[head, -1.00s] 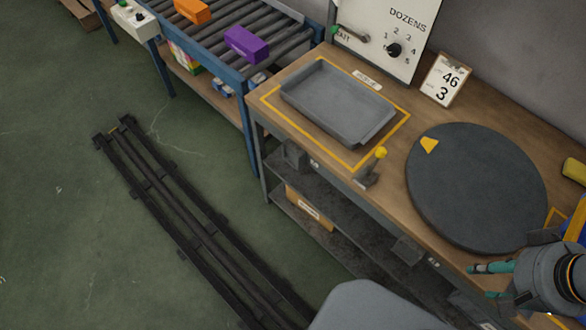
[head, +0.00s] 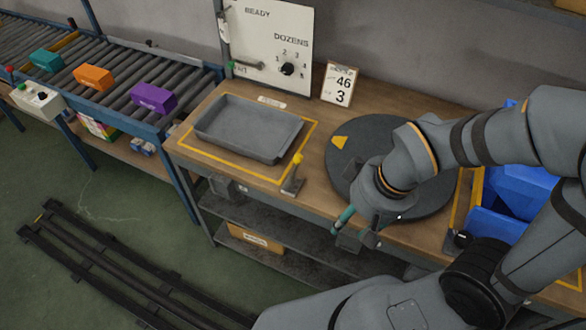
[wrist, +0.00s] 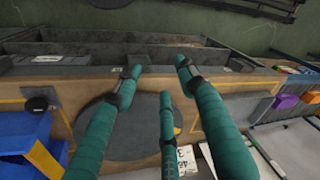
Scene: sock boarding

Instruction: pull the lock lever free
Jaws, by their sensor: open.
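The lock lever (head: 296,170) is a small grey lever with a yellow knob on a grey base. It stands at the front edge of the wooden bench, between the tray (head: 212,135) and the dark round turntable (head: 350,135), and leans slightly right in the head view. My gripper (head: 354,229) has teal fingers and is open. It is at the bench's front edge, to the right of the lever and lower in the picture, apart from it. In the wrist view the fingers (wrist: 158,76) are spread with nothing between them. I cannot make out the lever there.
A board with a dial (head: 266,45) and a card reading 46 and 3 (head: 339,84) stand at the back. Blue bins (head: 520,187) are on the right. A roller conveyor (head: 118,85) with coloured blocks is on the left. Floor rails (head: 90,265) run below.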

